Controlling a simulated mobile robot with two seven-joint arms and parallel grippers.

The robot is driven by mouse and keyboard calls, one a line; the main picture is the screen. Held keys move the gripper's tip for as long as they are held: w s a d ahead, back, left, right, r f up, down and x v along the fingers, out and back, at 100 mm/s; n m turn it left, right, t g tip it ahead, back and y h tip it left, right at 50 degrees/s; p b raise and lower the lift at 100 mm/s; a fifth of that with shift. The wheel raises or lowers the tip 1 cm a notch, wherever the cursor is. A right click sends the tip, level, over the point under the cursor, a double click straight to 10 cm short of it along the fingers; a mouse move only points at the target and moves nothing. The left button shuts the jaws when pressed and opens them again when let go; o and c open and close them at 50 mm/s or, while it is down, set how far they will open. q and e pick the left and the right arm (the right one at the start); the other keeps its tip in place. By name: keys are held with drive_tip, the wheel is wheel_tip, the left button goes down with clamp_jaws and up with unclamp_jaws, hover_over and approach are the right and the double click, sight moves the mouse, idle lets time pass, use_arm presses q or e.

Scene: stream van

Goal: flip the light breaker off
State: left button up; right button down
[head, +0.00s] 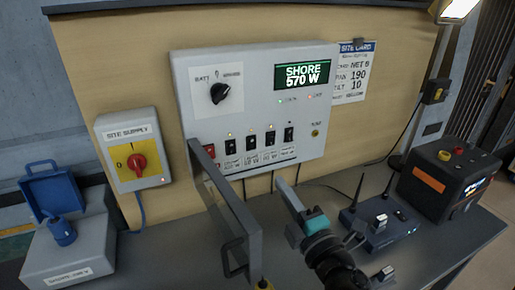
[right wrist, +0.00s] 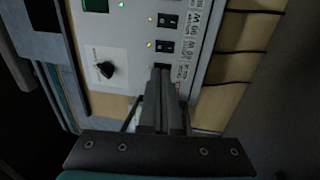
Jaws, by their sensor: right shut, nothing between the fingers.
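The grey breaker panel (head: 180,80) is mounted on the tan wall. It has a row of small black breakers (head: 251,140) with lights above and labels below. The labels are too small to read, so I cannot tell which is the light breaker. My right gripper (head: 282,184) is shut and empty, below and in front of the row in the head view. In the right wrist view its fingertips (right wrist: 162,70) overlap the row just below a visible breaker (right wrist: 165,47), hiding what lies behind them. Contact cannot be told. My left gripper is not in view.
A grey hinged cover (head: 225,205) with a handle stands open at the panel's lower left. A rotary knob (head: 219,93) and a display reading 570 W (head: 303,75) are above. A router (head: 380,228) and black box (head: 445,180) stand right; a supply switch box (head: 132,155) is left.

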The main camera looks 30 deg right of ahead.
drive_tip(key=p, duration=0.2)
approach(253, 141)
drive_tip(key=w, duration=0.5)
drive_tip(key=shift+d+r, duration=0.1)
drive_tip(key=shift+r, duration=0.3)
drive_tip(key=shift+w, duration=0.9)
